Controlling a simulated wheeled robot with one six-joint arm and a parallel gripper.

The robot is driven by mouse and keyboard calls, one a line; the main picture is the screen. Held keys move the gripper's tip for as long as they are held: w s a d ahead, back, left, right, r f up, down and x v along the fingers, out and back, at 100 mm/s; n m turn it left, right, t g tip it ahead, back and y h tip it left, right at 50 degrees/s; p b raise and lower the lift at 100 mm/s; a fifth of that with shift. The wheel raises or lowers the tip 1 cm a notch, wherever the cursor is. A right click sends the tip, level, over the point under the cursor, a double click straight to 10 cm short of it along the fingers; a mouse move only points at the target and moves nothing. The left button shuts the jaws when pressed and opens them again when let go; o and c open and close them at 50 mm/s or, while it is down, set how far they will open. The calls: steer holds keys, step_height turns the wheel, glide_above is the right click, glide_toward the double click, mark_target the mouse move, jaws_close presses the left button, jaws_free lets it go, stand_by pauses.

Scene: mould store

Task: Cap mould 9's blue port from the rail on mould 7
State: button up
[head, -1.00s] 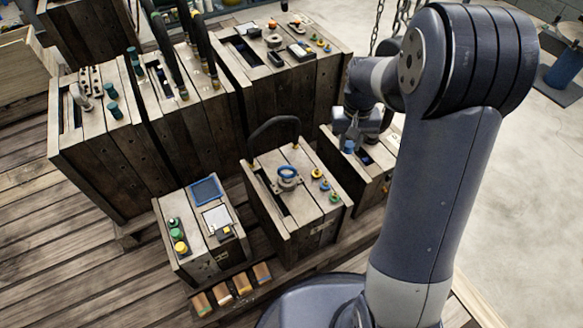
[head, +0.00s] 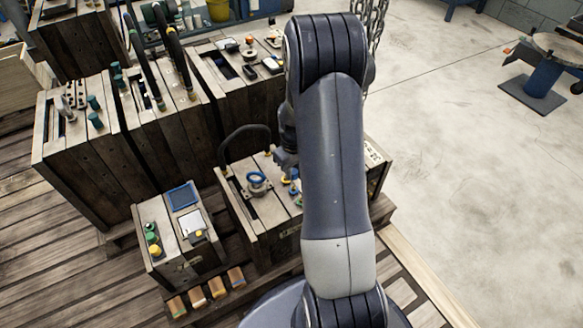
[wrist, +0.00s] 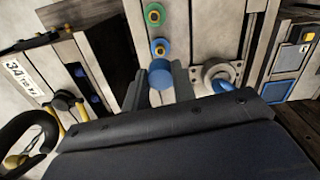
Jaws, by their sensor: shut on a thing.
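My gripper (wrist: 160,90) is shut on a blue cap (wrist: 160,74), which shows between its two fingers in the wrist view. Just beyond the cap is a blue port (wrist: 160,48) with a yellow centre, on the top of a wooden mould (wrist: 190,30). The cap looks close to this port; I cannot tell whether they touch. A green port (wrist: 154,15) lies further along the same line. In the head view this mould (head: 265,222) stands at the middle, and my arm hides part of its top. I cannot read its number.
A clamp with a blue ring (head: 257,180) and a black hose handle (head: 240,132) rise from the same mould top. A smaller mould (head: 180,240) stands to the left. Taller moulds (head: 85,170) stand behind. The floor (head: 460,180) at right is mostly open.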

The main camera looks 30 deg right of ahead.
mark_target(294, 187)
steer(key=shift+f+b, duration=1.7)
steer(key=shift+f, duration=0.7)
steer(key=shift+s+f+b, duration=0.1)
steer(key=shift+f+b, duration=0.2)
steer(key=shift+f, duration=0.15)
steer(key=shift+f, duration=0.2)
steer(key=shift+f+b, duration=0.4)
stand_by(0.5)
steer(key=o, duration=1)
steer(key=shift+o, duration=0.2)
steer(key=shift+r, duration=0.1)
step_height(294, 187, up, 11)
steer(key=p, duration=0.3)
